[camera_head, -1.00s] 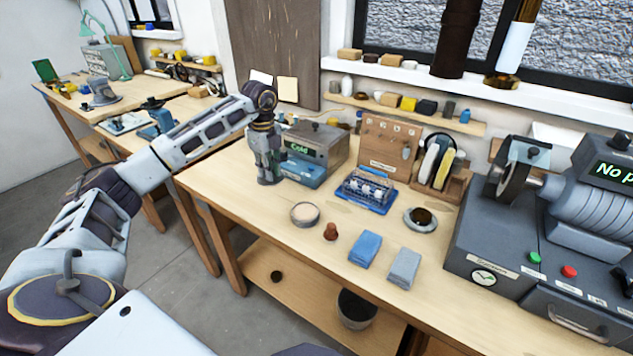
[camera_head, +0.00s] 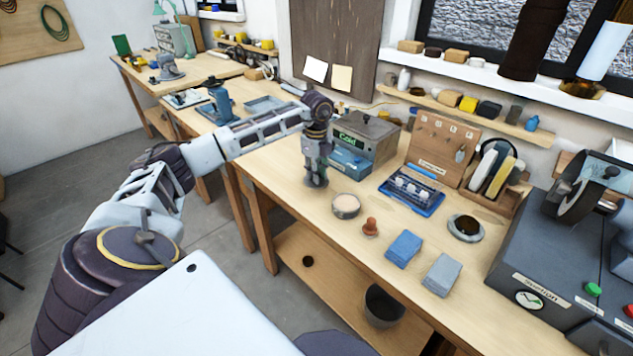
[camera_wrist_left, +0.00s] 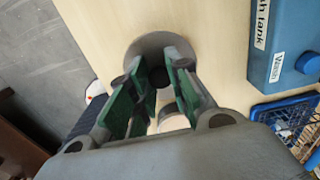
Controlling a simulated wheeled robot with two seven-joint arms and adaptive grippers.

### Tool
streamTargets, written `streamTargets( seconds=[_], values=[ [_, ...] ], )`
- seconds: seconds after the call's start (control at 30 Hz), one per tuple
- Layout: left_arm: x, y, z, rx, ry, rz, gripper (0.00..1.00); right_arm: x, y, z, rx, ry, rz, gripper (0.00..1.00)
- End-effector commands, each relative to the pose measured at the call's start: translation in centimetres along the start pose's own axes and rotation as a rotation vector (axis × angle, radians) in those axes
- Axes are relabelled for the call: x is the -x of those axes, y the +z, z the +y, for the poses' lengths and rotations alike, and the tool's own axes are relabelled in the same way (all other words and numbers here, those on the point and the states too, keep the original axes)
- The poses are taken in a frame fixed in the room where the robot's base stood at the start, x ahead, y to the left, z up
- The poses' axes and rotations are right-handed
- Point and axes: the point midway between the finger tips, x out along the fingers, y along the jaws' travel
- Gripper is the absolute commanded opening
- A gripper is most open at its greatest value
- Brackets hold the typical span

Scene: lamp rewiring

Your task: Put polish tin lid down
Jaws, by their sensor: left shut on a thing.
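The polish tin lid (camera_wrist_left: 150,46) is a grey disc with a dark centre in the left wrist view. My left gripper (camera_head: 316,180) is shut on its middle, with green-padded fingers either side in the wrist view. The lid is flat at or just above the bench top, left of the blue wash tank; I cannot tell whether it touches the wood. A round open tin with pale contents (camera_head: 346,205) stands just right of and nearer than my gripper. It is partly hidden behind the fingers in the wrist view. My right gripper is not in view.
The blue wash tank (camera_head: 349,162) is close right of the gripper. A brown knobbed piece (camera_head: 370,227), blue block (camera_head: 403,249), grey block (camera_head: 442,274) and dark-filled dish (camera_head: 465,227) stand farther right. The bench's left edge is close to the gripper.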

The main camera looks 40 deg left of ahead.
Motion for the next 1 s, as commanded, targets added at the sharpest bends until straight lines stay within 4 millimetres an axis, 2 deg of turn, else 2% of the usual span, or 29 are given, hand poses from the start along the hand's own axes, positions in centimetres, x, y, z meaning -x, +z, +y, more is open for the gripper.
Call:
streamTargets(
  seconds=[0.17, 0.47, 0.97, 1.0],
  values=[
    [-0.8, 0.0, 0.0, 0.000, 0.001, 0.000, 0.03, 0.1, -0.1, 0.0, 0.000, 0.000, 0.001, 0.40],
    [-3.6, 0.0, 0.1, 0.001, 0.002, 0.001, 0.03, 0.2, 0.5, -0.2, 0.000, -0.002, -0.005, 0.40],
    [-4.1, 0.0, 0.0, 0.000, 0.000, 0.000, 0.03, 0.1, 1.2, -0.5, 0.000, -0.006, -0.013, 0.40],
    [-4.0, 0.0, 0.0, 0.000, 0.000, 0.000, 0.24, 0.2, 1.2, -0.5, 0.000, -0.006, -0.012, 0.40]
  ],
)
